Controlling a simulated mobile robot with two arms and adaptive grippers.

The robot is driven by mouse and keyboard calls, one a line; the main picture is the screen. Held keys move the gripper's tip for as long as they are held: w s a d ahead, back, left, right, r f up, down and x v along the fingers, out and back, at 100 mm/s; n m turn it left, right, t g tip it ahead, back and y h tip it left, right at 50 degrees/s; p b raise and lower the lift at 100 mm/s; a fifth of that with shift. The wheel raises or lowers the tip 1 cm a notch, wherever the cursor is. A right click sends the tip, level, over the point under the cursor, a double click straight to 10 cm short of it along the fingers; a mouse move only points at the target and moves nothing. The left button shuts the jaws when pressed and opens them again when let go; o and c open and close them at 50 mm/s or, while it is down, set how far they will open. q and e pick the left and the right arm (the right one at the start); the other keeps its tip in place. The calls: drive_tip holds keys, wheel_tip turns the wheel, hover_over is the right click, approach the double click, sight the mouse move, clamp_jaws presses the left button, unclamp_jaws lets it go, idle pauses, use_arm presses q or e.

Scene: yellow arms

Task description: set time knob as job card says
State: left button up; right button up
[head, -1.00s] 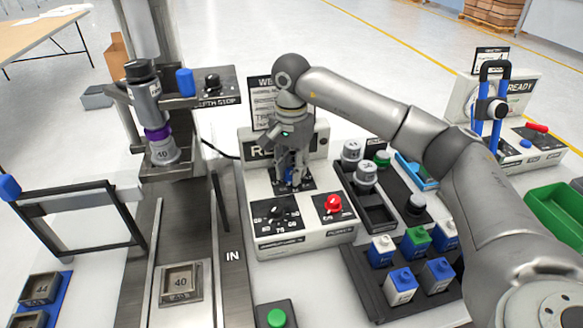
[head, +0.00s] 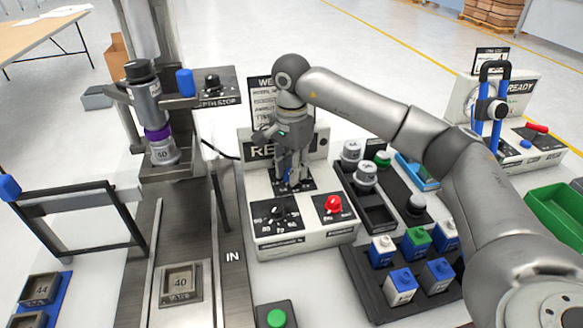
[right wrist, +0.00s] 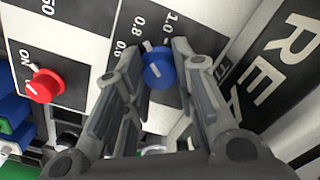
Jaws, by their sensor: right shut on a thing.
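My right gripper (head: 291,184) is shut on the blue knob (right wrist: 158,71) of the welder panel, with a finger on each side. In the right wrist view, 0.6, 0.8 and 1.0 are printed around this knob. A pale mark on its edge points near 0.8; the exact setting is unclear. In the head view the gripper hides most of this knob. The job card (head: 261,95) stands behind the panel, partly covered by my arm, and its text is too small to read. My left gripper is not in view.
A black knob (head: 277,213) and a red knob (head: 333,204) sit on the panel front. The red one also shows in the right wrist view (right wrist: 46,85). A press (head: 155,115) stands left; racks of parts (head: 385,303) lie right.

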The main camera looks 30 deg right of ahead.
drive_tip(key=o, duration=1)
drive_tip(key=shift+o, duration=0.2)
wheel_tip(320, 180, up, 12)
